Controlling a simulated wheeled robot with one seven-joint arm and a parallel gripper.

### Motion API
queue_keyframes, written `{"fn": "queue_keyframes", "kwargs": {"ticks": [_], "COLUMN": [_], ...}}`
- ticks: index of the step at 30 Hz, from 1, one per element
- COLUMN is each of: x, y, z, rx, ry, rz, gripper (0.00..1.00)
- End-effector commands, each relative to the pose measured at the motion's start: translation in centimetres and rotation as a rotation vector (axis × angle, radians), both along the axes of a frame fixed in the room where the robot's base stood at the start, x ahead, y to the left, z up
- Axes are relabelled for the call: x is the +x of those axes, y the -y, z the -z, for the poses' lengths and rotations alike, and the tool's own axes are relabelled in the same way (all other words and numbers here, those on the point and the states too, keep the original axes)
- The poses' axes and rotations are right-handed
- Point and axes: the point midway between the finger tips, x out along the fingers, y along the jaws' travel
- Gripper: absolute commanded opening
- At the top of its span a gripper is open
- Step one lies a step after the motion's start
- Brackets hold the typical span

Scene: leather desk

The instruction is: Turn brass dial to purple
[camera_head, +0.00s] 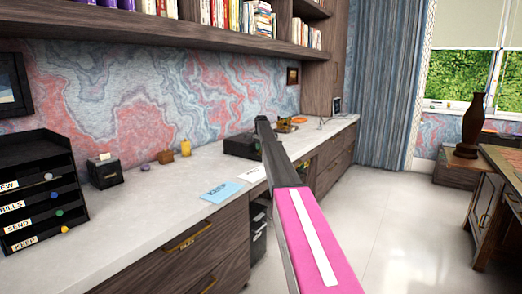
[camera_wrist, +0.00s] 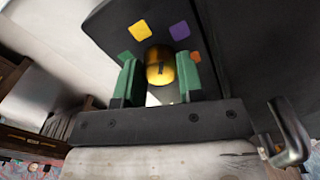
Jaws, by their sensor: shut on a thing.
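The brass dial (camera_wrist: 160,72) sits on a dark panel (camera_wrist: 240,50) between the two green fingers of my gripper (camera_wrist: 158,82) in the wrist view. The fingers are shut on its sides. A dark mark shows on the dial's face toward the bottom of the picture. In the head view a black box (camera_head: 240,144) stands on the counter behind my arm; the dial is hidden there.
The pale counter (camera_head: 150,215) carries a blue note (camera_head: 221,192), a white card (camera_head: 254,174), a small dark box (camera_head: 105,173) and a black labelled organizer (camera_head: 40,185) at left. A shelf of books (camera_head: 250,20) hangs above. The floor at right is clear.

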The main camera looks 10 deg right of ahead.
Motion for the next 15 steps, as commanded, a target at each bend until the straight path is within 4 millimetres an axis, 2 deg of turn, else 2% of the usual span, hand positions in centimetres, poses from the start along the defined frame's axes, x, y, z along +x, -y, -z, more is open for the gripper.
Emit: {"fn": "queue_keyframes", "kwargs": {"ticks": [6, 15], "x": [0.06, 0.07], "y": [0.01, 0.00], "z": [-0.11, -0.11], "rx": [0.000, 0.000], "ry": [0.002, 0.002], "rz": [0.186, 0.370], "gripper": [0.11, 0.11]}}
